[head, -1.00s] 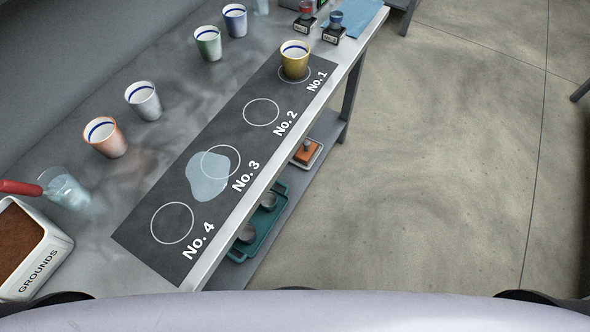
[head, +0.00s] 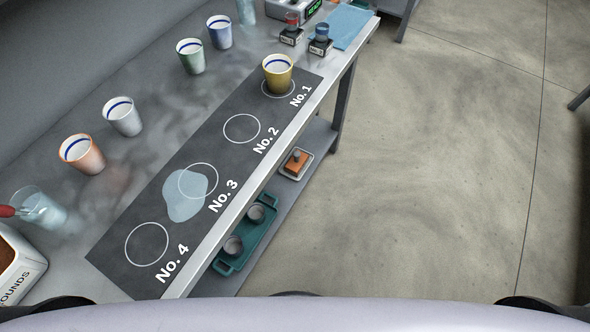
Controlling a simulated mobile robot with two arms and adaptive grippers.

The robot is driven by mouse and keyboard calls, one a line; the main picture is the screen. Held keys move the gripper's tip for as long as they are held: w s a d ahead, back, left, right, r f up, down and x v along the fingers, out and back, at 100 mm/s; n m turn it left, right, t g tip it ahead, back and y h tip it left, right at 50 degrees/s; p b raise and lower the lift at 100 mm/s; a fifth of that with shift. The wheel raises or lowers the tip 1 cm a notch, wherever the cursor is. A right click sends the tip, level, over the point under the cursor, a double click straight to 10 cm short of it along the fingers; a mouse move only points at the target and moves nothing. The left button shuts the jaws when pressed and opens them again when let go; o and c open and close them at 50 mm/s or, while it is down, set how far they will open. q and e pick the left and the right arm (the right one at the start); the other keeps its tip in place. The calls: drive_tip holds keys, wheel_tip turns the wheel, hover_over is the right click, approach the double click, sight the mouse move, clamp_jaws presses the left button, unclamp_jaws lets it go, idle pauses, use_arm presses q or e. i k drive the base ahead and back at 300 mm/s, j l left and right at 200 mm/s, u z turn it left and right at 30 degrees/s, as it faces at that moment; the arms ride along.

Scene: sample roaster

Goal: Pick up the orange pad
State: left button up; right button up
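The orange pad (head: 294,166) is a small block with a dark knob-like piece on top. It sits in a small pale tray (head: 308,168) on the lower shelf, below the No. 1 and No. 2 end of the counter.
The counter (head: 350,62) overhangs the shelf (head: 318,140). A teal tray (head: 222,268) with two round grey items lies nearer on it. A dark mat (head: 205,155) carries a bluish puddle (head: 184,205) and a yellow cup (head: 277,76). The floor (head: 430,180) at right is clear.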

sight(299, 160)
drive_tip(key=k+z, duration=0.35)
drive_tip(key=k+l+z, duration=0.15)
drive_tip(key=z, duration=0.2)
drive_tip(key=i+l+z, duration=0.25)
drive_tip(key=i, duration=0.35)
drive_tip(key=i+z, duration=0.25)
drive_tip(key=i, duration=0.35)
drive_tip(key=i+u, duration=0.1)
drive_tip(key=i, duration=0.7)
drive_tip(key=i+u, duration=0.15)
drive_tip(key=i, duration=0.6)
drive_tip(key=i+l+u, duration=0.1)
drive_tip(key=i, duration=0.7)
drive_tip(key=i+j+u, duration=0.1)
drive_tip(key=i+u, duration=0.75)
drive_tip(key=i+l+u, duration=0.2)
drive_tip(key=i+u, duration=0.2)
drive_tip(key=i+l+u, duration=0.4)
drive_tip(key=k+j+u, duration=0.1)
drive_tip(key=u, duration=4)
drive_tip(key=i+u, duration=0.35)
drive_tip(key=i, duration=1.2)
